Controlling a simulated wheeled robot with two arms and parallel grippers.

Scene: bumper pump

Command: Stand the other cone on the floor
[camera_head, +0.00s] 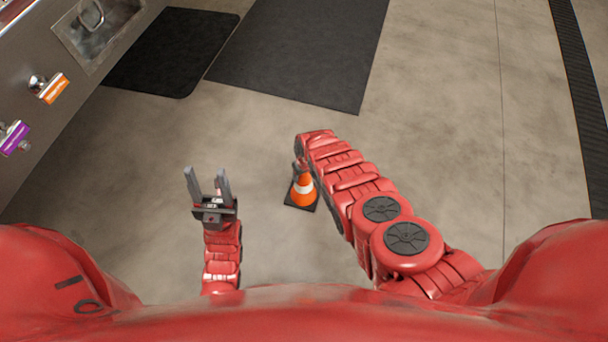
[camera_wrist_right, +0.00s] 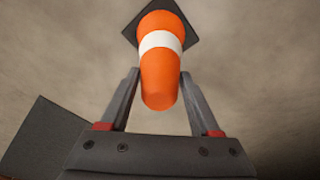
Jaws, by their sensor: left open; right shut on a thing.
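An orange cone (camera_head: 303,188) with a white band and a square black base shows in the middle of the head view, below the forearm of my right arm. In the right wrist view the cone (camera_wrist_right: 160,80) sits between the two fingers of my right gripper (camera_wrist_right: 159,74), which is shut on it, with the base at the far end. Whether the base touches the floor I cannot tell. In the head view my right gripper is mostly hidden by its arm. My left gripper (camera_head: 206,172) is open and empty, left of the cone. No second cone is in view.
Bare concrete floor (camera_head: 440,150) surrounds the cone. Dark mats (camera_head: 300,50) lie beyond it. A metal counter (camera_head: 45,110) with a sink, an orange-labelled item (camera_head: 52,88) and a purple-labelled item (camera_head: 14,138) stands at left. A dark strip (camera_head: 580,70) runs along the right.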

